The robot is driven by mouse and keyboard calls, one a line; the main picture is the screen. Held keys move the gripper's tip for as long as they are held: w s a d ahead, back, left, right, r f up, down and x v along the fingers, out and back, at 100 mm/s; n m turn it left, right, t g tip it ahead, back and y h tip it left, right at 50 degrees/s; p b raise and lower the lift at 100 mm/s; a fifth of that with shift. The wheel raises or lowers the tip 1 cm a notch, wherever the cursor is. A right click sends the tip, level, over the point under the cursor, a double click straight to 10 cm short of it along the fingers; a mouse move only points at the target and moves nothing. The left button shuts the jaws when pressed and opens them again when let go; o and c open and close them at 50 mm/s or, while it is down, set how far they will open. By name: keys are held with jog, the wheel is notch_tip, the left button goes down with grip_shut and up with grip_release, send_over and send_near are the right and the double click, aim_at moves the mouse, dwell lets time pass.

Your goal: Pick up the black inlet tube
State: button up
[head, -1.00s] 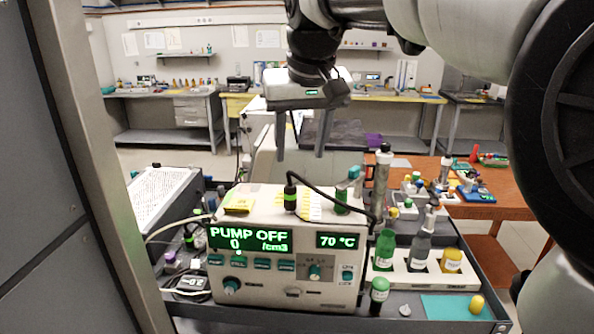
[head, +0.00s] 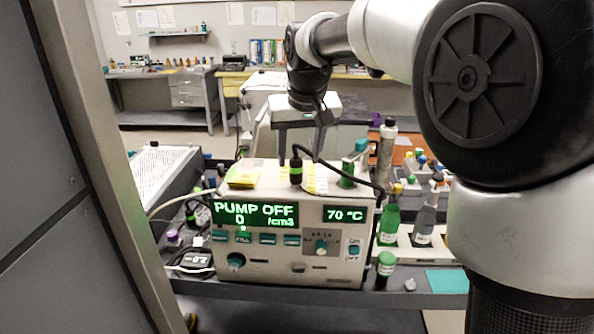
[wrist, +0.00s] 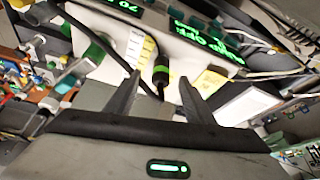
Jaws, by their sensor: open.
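The black inlet tube (head: 295,172) is a short upright black cylinder with a bright green band, standing on top of the classifier box (head: 225,263). A black hose curves from its top to the right. My gripper (head: 301,157) is open and empty, pointing down at the tube, with its fingertips near the height of the tube's top. In the wrist view the tube (wrist: 160,74) shows between the two open fingers (wrist: 161,80). I cannot tell whether the fingers are around it or just short of it.
A yellow pad (head: 243,179) lies on the box left of the tube. A green-banded fitting (head: 347,172) and a tall grey cylinder (head: 386,150) stand to the right. Green (head: 389,226) and clear bottles (head: 424,222) stand on the cart's right side.

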aim_at(297, 161)
jog(key=shift+x, duration=2.75)
jog(key=shift+a+r, duration=0.1)
jog(key=c, duration=1.1)
notch_tip(297, 161, up, 10)
jog(key=shift+p, duration=0.65)
jog(key=shift+c, duration=0.2)
